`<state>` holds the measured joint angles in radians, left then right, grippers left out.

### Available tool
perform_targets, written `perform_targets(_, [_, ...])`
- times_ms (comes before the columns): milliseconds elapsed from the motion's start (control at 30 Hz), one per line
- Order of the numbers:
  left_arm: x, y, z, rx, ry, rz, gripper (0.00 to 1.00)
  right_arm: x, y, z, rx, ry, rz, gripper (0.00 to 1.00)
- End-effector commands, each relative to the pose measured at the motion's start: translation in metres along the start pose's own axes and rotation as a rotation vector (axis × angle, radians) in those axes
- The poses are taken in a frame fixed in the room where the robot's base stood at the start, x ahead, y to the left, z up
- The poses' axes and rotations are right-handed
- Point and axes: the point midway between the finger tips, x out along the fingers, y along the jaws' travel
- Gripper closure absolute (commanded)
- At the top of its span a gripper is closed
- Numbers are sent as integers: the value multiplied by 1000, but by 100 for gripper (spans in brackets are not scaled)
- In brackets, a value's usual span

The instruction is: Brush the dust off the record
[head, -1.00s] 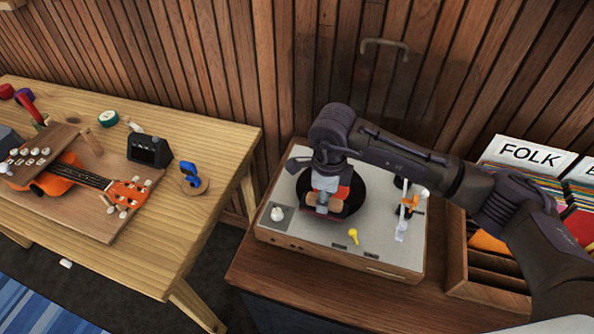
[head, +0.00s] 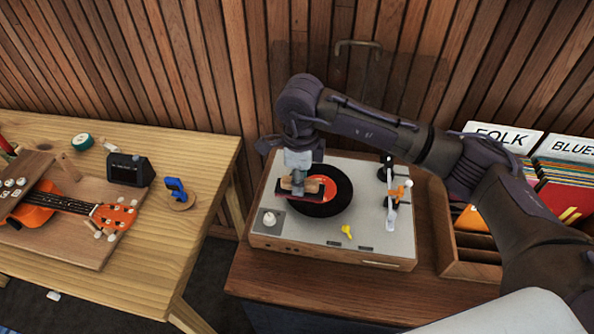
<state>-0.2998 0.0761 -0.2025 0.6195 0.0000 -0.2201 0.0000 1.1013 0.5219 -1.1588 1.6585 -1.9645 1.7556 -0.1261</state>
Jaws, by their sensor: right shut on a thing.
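The black record (head: 339,198) with a red-orange label (head: 329,186) lies on the turntable (head: 300,236). My right gripper (head: 297,178) is shut on a brush with a wooden handle (head: 313,187) and a dark red lower part. The brush is over the left side of the record; I cannot tell whether it touches the surface. The brush and gripper hide part of the record's left side. Dust is too small to make out. My left gripper is not in view.
The tonearm (head: 390,195) stands at the turntable's right, with an orange piece on it. A yellow key-like piece (head: 347,231) and a white knob (head: 269,219) are at its front. A record crate (head: 475,268) stands at right. A workbench (head: 192,229) with an orange ukulele (head: 112,215) is at left.

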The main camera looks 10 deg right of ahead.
Motion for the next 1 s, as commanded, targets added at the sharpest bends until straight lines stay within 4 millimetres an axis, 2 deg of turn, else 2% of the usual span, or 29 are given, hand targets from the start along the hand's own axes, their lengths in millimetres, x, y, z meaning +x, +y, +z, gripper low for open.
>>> perform_targets(100, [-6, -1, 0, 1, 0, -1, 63, -14, -4, -2, 3, 1, -2, 100])
perform_targets(300, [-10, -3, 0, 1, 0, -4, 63, -25, -7, -4, 4, 1, -1, 100])
perform_targets(867, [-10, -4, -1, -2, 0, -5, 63, -25, -7, -4, -2, 0, 0, 100])
perform_targets(1000, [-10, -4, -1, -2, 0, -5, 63, -26, -2, -11, -123, -2, -2, 100])
